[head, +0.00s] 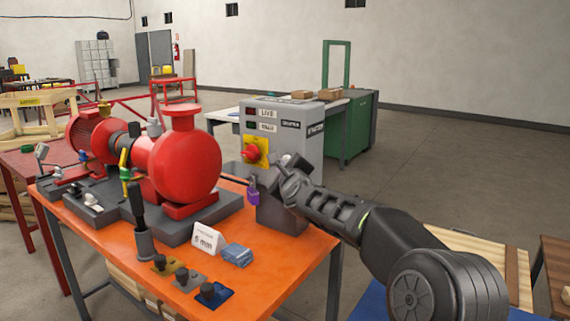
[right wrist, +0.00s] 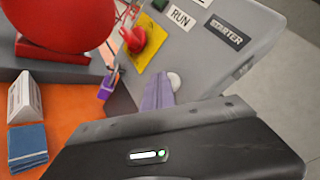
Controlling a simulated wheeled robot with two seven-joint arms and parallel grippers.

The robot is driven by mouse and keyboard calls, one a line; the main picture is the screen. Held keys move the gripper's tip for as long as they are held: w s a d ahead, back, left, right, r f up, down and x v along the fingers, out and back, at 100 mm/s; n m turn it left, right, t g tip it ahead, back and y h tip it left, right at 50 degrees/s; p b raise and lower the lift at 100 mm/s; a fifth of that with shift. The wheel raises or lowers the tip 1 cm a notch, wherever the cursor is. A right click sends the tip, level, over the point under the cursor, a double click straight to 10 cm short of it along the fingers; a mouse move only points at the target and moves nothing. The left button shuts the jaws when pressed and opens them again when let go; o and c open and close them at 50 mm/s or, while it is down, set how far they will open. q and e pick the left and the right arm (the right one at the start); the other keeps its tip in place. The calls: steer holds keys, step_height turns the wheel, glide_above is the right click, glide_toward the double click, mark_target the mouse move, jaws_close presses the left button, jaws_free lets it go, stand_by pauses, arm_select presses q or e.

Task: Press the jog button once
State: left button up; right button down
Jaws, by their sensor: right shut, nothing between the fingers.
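The grey starter box (head: 305,133) stands at the right back of the orange bench. A pale round button (right wrist: 175,80), which looks like the jog button, sits low on its front face in the right wrist view. The button carries no readable label. My right gripper (head: 283,170) is shut and empty, its tips at the front of the box. In the right wrist view its fingers (right wrist: 158,92) are right beside the button; I cannot tell whether they touch it. In the head view the gripper mostly covers that spot. My left gripper is not in view.
A red rotary switch (head: 251,153) on a yellow plate and a purple padlock (head: 253,194) are left of my gripper. The red pump (head: 185,165), a "5 mm" card (head: 207,238) and blue cloths (head: 237,255) are on the orange bench (head: 285,255).

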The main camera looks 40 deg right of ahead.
steer(key=shift+d, duration=0.15)
stand_by(0.4)
steer(key=shift+s+a, duration=0.25)
steer(key=shift+a, duration=0.6)
steer(key=shift+a, duration=0.15)
steer(key=a, duration=0.1)
steer(key=s+a+p, duration=0.1)
steer(key=a, duration=0.2)
steer(key=shift+s+a+p, duration=0.25)
steer(key=shift+p, duration=0.05)
stand_by(0.5)
